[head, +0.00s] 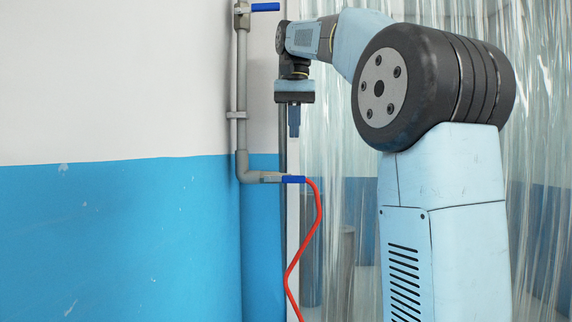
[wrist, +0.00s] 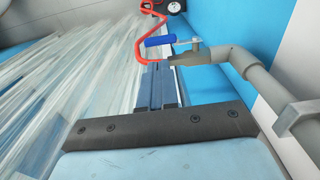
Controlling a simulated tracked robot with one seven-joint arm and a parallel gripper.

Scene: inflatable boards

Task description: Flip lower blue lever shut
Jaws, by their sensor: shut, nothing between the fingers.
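The lower blue lever (head: 293,179) sits at the end of the grey pipe's lower elbow, beside the red hose, and looks roughly in line with the pipe's short horizontal end. In the wrist view the lower blue lever (wrist: 160,40) lies just beyond my fingertips, on a metal stem by the valve. My gripper (head: 294,134) points straight down above the lever, with a visible gap between them. Its fingers (wrist: 155,68) are together and empty. Contact with the lever is not visible.
An upper blue lever (head: 265,7) is at the top of the grey pipe (head: 242,90). The red hose (head: 318,215) hangs from the lower valve. A clear strip curtain (head: 335,130) hangs behind my arm. A round gauge (wrist: 174,6) shows at the wrist view's top. The wall is blue and white.

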